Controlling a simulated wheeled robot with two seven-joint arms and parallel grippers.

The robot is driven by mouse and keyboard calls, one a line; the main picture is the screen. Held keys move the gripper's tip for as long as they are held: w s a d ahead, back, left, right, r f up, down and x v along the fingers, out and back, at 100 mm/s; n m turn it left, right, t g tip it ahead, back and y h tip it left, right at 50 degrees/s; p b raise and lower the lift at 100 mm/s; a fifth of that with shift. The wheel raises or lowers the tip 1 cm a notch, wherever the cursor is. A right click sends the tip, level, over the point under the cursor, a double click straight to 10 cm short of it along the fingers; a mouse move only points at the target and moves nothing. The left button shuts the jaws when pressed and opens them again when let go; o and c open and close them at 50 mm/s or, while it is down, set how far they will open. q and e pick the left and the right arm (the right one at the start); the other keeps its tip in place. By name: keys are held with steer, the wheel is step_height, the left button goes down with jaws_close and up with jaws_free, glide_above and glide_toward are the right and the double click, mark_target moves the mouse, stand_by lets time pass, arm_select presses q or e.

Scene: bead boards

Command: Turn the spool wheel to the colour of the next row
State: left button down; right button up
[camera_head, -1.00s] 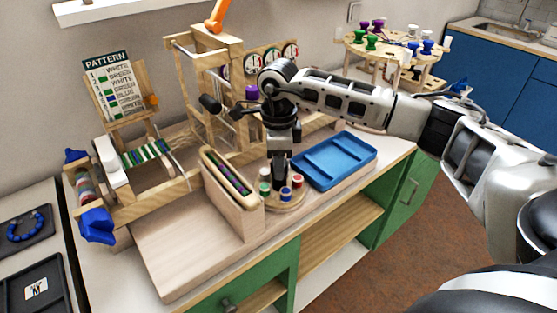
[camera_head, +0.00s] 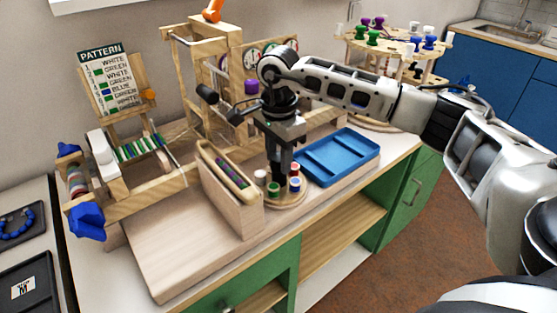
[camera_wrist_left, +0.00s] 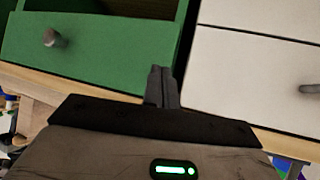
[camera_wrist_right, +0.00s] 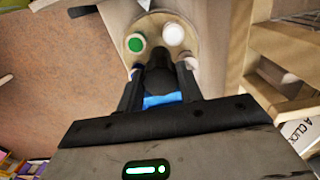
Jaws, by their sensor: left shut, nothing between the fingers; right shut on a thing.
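The round wooden spool wheel (camera_head: 283,203) stands at the table's front, carrying a white spool (camera_head: 260,176), a green spool (camera_head: 273,188), a blue spool (camera_head: 294,184) and a red spool (camera_head: 295,170). My right gripper (camera_head: 277,182) points down over the wheel's middle, shut on its centre; the gripped part is mostly hidden. In the right wrist view, green (camera_wrist_right: 135,43) and white (camera_wrist_right: 173,33) lie beyond the fingers. The pattern card (camera_head: 104,78) lists white, green and blue rows, with an orange marker (camera_head: 148,94) at its right edge. My left gripper (camera_wrist_left: 162,88) is shut and empty before green and white drawers.
A blue tray (camera_head: 338,158) lies right of the wheel. A wooden holder (camera_head: 232,205) with a beaded strip stands close on its left. Behind are the loom (camera_head: 120,165) with striped beadwork and a tall wooden frame (camera_head: 217,35). The board at front left is clear.

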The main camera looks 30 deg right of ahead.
steer(key=n+b, duration=0.1)
steer(key=n, duration=0.1)
steer(key=shift+n, duration=0.4)
steer(key=n+b, duration=0.1)
steer(key=n, duration=0.2)
steer(key=shift+n, duration=0.4)
arm_select(q)
steer(key=shift+w+d+f, duration=0.2)
steer(key=shift+d+f, duration=0.1)
steer(key=shift+d, duration=0.05)
arm_select(e)
steer(key=shift+r+n, duration=0.1)
steer(key=shift+n, duration=0.2)
steer(key=o, duration=1)
arm_select(q)
steer(key=shift+s+a+f, duration=0.1)
steer(key=shift+f, duration=0.05)
